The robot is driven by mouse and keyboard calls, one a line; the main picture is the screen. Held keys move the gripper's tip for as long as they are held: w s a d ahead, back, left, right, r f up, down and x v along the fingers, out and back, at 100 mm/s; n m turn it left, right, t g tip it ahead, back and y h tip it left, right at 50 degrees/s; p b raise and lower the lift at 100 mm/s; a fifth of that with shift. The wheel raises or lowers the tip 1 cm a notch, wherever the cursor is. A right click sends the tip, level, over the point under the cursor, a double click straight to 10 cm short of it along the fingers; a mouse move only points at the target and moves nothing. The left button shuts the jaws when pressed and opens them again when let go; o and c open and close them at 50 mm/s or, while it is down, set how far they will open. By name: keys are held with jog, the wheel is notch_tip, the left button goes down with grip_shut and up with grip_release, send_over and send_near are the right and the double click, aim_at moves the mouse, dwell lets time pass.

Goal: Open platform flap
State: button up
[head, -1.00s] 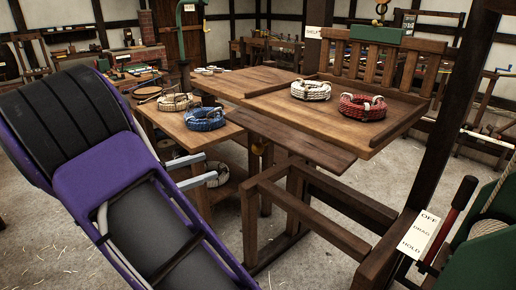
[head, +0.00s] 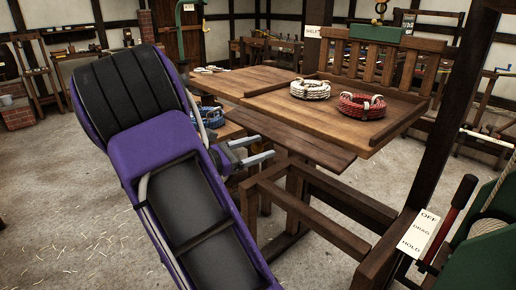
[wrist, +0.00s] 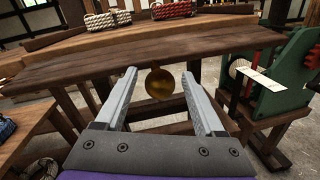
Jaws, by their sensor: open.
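The platform flap (head: 291,139) is a dark plank hanging level along the near edge of the platform (head: 330,118). In the wrist view the flap (wrist: 130,62) runs across the picture above my fingers. A round brass knob (wrist: 159,83) shows below the flap, between and beyond my fingertips. My gripper (head: 258,150) is open and empty, beside the left end of the flap in the head view. In the wrist view my gripper (wrist: 160,76) points at the knob and the fingers do not touch it. In the head view my arm hides the knob.
A white rope coil (head: 310,90) and a red rope coil (head: 362,105) lie on the platform. A blue coil (head: 208,117) sits on the lower table at left. A wooden frame (head: 310,215) stands in front, and a dark post (head: 437,110) and green drum (head: 490,235) are at right.

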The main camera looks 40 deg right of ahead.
grip_shut()
dwell(0.4)
dwell(1.1)
